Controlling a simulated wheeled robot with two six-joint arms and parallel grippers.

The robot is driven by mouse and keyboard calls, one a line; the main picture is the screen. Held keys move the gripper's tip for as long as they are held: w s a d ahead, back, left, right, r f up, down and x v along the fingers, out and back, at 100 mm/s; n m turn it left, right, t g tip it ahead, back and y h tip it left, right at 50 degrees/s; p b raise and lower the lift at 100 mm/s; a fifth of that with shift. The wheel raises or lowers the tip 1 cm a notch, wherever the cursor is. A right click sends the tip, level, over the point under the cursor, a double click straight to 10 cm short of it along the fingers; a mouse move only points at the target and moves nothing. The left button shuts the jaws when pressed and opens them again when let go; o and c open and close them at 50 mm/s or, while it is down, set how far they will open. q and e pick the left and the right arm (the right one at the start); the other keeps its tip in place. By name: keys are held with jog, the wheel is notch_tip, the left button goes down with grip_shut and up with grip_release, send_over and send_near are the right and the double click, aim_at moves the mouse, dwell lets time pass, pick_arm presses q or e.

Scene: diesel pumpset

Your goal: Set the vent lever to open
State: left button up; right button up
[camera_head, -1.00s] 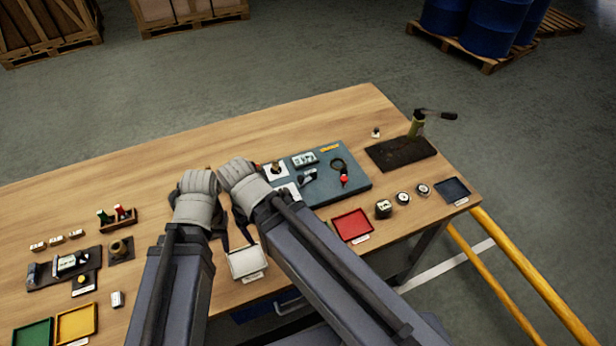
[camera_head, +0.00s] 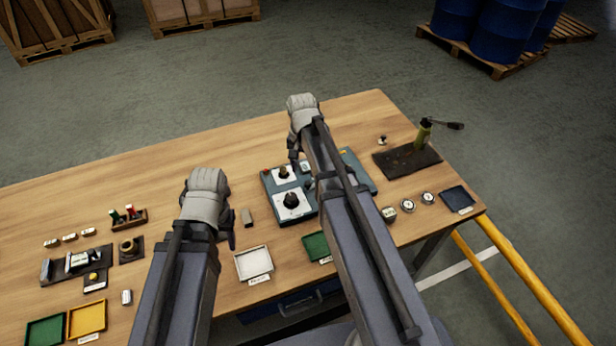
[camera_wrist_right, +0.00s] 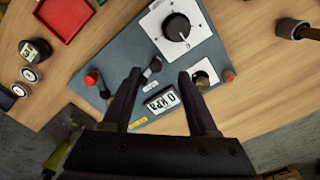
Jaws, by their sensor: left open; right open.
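The blue-grey panel (camera_head: 271,186) lies on the table, partly hidden by my right arm in the head view. In the right wrist view the panel (camera_wrist_right: 215,48) carries a large black knob (camera_wrist_right: 178,27), a smaller knob (camera_wrist_right: 202,78), a "0 kPa" display (camera_wrist_right: 160,100), a short dark lever (camera_wrist_right: 152,67) and a red-tipped part (camera_wrist_right: 92,78). No readable label shows which is the vent lever. My right gripper (camera_wrist_right: 160,76) is open above the panel, its fingers either side of the dark lever in the picture; no contact is visible. My left gripper (camera_head: 232,238) is open and empty, left of the panel.
A white tray (camera_head: 240,268) and a green tray (camera_head: 316,246) lie near the front edge. A red tray (camera_wrist_right: 65,15) shows in the wrist view. Round gauges (camera_head: 428,198) and a hand-pump-like device (camera_head: 422,135) stand to the right.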

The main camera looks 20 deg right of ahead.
aim_at(308, 183)
jog(key=shift+w+d+r+m, duration=0.1)
jog(key=shift+w+d+m, duration=0.45)
jog(key=shift+d, duration=0.35)
pick_arm(q)
notch_tip(308, 183, down, 8)
jog(key=b, duration=0.8)
jog(key=shift+r, duration=0.15)
pick_arm(e)
notch_tip(308, 183, down, 8)
jog(key=shift+r, duration=0.1)
grip_shut()
